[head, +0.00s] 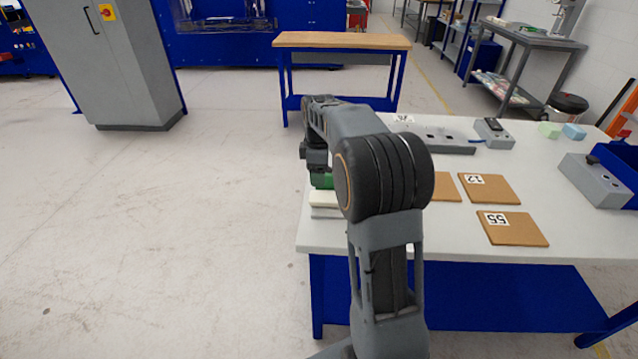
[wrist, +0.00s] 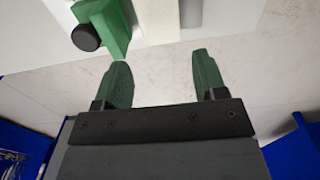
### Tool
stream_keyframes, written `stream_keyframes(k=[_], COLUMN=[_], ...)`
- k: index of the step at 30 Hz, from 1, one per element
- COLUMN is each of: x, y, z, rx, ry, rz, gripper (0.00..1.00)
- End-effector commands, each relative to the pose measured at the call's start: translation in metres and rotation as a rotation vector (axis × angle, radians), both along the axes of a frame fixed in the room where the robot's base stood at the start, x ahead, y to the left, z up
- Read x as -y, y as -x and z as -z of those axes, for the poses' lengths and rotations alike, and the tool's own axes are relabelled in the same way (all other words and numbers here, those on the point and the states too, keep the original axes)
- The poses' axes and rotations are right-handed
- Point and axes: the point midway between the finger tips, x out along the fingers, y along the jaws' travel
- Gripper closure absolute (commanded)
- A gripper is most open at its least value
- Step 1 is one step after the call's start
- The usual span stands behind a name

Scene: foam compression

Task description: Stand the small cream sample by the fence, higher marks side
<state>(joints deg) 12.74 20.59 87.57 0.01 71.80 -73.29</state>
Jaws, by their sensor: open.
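My gripper (wrist: 163,82) shows in the wrist view with its two green fingers apart and nothing between them. A cream strip (wrist: 158,20) lies just ahead of the fingers, next to a green block with a black knob (wrist: 110,28). A narrow grey strip (wrist: 191,12) runs along its other side. In the head view a cream piece (head: 323,198) shows at the table's left edge, partly behind my arm. I cannot tell whether it is the small sample, nor which part is the fence. My arm hides much of this area.
Brown boards marked 12 (head: 489,188) and 55 (head: 513,228) lie on the white table (head: 385,240); another is partly hidden. Green (head: 549,130) and blue (head: 574,132) blocks sit at the back right. Grey boxes stand at the back and right. Open floor lies left.

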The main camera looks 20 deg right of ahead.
Motion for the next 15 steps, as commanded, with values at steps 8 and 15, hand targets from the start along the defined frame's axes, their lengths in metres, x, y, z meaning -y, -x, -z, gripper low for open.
stream_keyframes(k=[8,15], x=[0.000,-0.036], y=[0.001,0.048], z=[-0.034,-0.051], rx=[0.000,0.062], ry=[0.000,0.002], rz=[0.003,0.236], gripper=[0.35,0.35])
